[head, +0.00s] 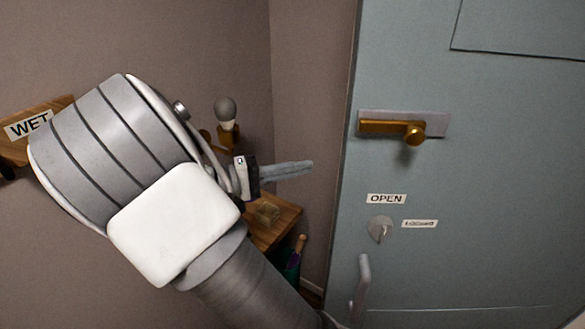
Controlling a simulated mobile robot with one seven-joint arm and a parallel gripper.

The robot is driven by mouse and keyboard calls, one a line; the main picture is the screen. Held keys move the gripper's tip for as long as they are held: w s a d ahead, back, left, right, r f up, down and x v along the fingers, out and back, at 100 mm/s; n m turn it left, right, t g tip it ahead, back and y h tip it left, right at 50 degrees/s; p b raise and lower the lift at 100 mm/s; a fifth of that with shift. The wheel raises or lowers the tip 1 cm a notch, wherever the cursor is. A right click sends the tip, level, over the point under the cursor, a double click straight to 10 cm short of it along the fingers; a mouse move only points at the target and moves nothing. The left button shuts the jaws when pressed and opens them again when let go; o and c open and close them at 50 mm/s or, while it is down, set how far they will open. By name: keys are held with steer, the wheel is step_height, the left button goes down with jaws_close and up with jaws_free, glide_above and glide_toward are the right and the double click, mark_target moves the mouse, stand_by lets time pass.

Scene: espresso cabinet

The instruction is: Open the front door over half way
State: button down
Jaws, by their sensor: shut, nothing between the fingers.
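The blue-grey front door (480,200) fills the right side of the head view and looks shut. Its brass lever handle (390,127) lies level on a grey plate, with its round knob end at the right. Below it is a small grey lock turn (380,229), between labels reading OPEN (386,199) and what looks like LOCKED (420,223). I cannot tell which way the turn points. My gripper (303,169) is left of the door, pointing right, lower than the lever and apart from it. Its fingers are together and hold nothing.
A wooden shelf (285,222) with a small block (267,212) is behind my gripper. A container with sticks (291,268) stands below it. A pale curved bar (363,280) rises before the door's lower left.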

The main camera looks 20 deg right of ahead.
steer(key=s+d+p, duration=0.2)
steer(key=s+d, duration=0.2)
steer(key=d, duration=0.1)
stand_by(0.3)
steer(key=shift+d, duration=0.15)
